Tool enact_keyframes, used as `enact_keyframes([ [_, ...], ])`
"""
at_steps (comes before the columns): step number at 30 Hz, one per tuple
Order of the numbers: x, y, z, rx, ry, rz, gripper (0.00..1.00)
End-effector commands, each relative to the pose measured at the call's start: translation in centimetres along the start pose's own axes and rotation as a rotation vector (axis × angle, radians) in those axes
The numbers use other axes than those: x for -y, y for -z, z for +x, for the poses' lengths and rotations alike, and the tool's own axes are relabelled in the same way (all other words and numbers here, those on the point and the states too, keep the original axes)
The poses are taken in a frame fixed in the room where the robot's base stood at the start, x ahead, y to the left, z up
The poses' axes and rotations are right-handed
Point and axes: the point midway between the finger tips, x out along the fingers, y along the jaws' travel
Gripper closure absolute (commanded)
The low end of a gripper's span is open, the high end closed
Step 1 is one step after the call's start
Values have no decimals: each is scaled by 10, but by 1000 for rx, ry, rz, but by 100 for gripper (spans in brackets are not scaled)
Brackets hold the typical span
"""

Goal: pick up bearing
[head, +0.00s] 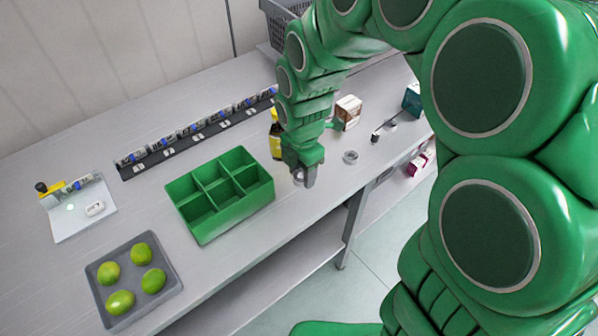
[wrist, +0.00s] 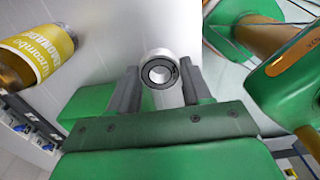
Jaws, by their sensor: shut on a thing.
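A grey metal bearing (wrist: 160,72), a ring with a dark inner band and an open centre, sits between the fingertips of my gripper (wrist: 160,84) in the wrist view. My gripper is shut on it, a finger on either side. In the head view my gripper (head: 305,180) is over the front part of the table, just right of the green divided bin, with the bearing (head: 298,176) partly hidden at its fingers. Whether the bearing touches the table is hard to tell. A second, similar grey ring (head: 350,157) lies on the table to the right, apart from my gripper.
The green divided bin (head: 224,222) looks empty. A yellow-labelled bottle (head: 276,142) stands behind my gripper and also shows in the wrist view (wrist: 38,52). A small box (head: 348,108) is further right. A grey tray (head: 171,283) holds several limes. The table's front edge is close.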

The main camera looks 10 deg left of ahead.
Motion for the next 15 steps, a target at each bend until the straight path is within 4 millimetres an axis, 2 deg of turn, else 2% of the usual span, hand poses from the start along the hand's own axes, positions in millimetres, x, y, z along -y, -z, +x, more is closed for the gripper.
enact_keyframes([
  [5,15,6,-21,0,-4,0,84],
  [15,57,23,-40,0,-4,0,84],
])
